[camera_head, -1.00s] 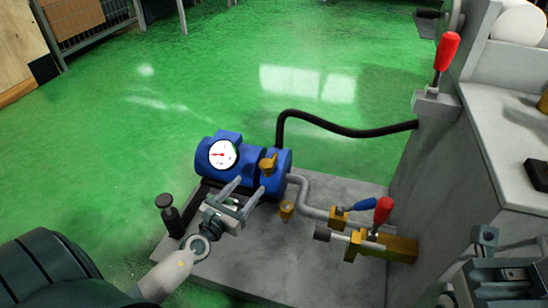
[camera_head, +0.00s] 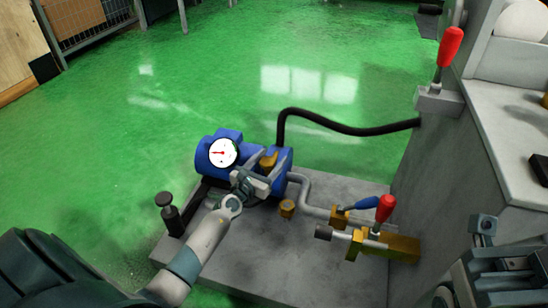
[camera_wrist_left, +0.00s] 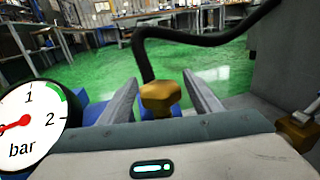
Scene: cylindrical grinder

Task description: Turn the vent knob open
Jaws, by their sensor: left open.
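In the left wrist view the knob (camera_wrist_left: 160,97) sits between the two fingers, with a gap on each side. My left gripper (camera_head: 266,163) is open around the knob, and no contact shows. Its fingers partly cover the pump and the knob's lower part in the head view. My right gripper (camera_head: 484,232) is at the lower right by the machine, partly cut off, and its jaw opening is unclear.
The white dial gauge (camera_head: 223,152) is left of the knob. A black hose (camera_head: 345,130) arches from the pump to the grey machine (camera_head: 440,175). A red-handled valve (camera_head: 384,208) and a blue lever (camera_head: 362,203) stand on the right of the grey base plate (camera_head: 270,262).

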